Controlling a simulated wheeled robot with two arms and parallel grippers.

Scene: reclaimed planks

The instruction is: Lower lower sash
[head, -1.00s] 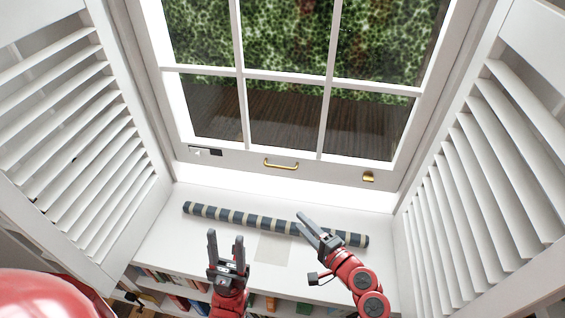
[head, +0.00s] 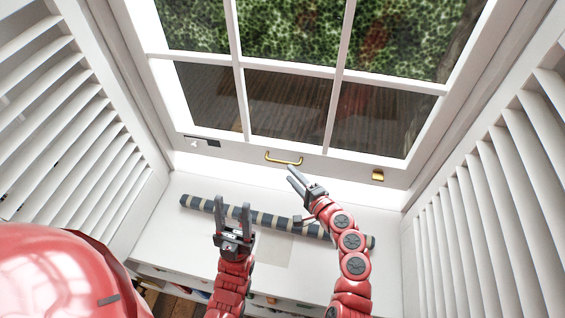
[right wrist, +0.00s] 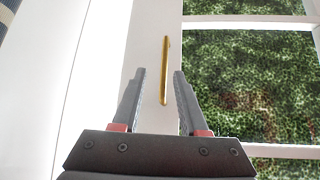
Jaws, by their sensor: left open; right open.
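The lower sash (head: 240,152) is a white framed window with several panes, and a bright strip shows between its bottom rail and the sill. A brass handle (head: 284,160) is fixed at the middle of its bottom rail. My right gripper (head: 292,176) is open and empty just below the handle in the head view. In the right wrist view the handle (right wrist: 165,70) lies ahead, between the lines of the open fingers (right wrist: 160,85), apart from them. My left gripper (head: 234,208) is open and empty over the sill, in front of the striped roll.
A striped dark and cream roll (head: 270,220) lies across the sill (head: 190,235), partly hidden by my arms. White louvred shutters stand at the left (head: 70,120) and right (head: 470,200). A small brass fitting (head: 377,175) sits on the rail at right.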

